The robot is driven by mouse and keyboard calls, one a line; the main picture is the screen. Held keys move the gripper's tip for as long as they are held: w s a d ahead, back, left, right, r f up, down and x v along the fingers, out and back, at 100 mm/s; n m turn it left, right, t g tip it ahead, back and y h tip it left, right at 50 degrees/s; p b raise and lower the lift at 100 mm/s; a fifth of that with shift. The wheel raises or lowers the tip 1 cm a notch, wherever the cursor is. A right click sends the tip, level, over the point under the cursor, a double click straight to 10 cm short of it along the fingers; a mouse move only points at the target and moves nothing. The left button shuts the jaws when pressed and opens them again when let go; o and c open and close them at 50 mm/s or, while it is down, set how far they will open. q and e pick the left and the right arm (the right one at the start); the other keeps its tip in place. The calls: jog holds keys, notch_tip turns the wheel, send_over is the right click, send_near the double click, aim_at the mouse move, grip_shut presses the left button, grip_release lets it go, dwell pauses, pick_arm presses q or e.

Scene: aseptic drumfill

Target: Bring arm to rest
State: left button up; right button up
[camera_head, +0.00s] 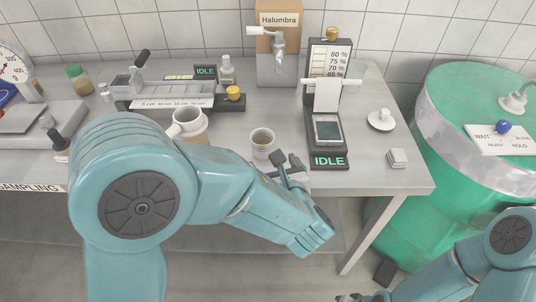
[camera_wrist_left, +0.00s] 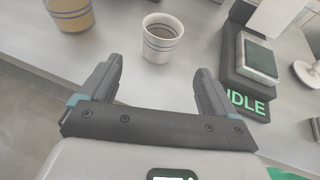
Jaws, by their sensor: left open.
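My left arm reaches in from the left across the front of the steel table. My left gripper (camera_head: 287,163) is open and empty at the table's front. In the left wrist view its two fingers (camera_wrist_left: 156,80) stand wide apart with nothing between them. A white cup with blue bands (camera_head: 262,142) stands just beyond the fingertips, apart from them; it also shows in the left wrist view (camera_wrist_left: 163,36) holding a brownish content. My right arm comes in at the bottom right. Its gripper (camera_head: 364,297) is low and cut by the frame's bottom edge, so its jaws are unclear.
A larger handled cup (camera_head: 189,124) stands behind my left arm. A device with a green IDLE display (camera_head: 328,160) stands right of the gripper. A dispenser (camera_head: 279,55) is at the back. A green drum (camera_head: 465,110) stands right of the table. Bare tabletop (camera_head: 365,155) lies right of the device.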

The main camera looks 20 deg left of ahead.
pick_arm(q)
jog(key=v, duration=0.2)
jog(key=shift+s+d, duration=0.1)
jog(key=shift+s, duration=0.15)
dwell(0.5)
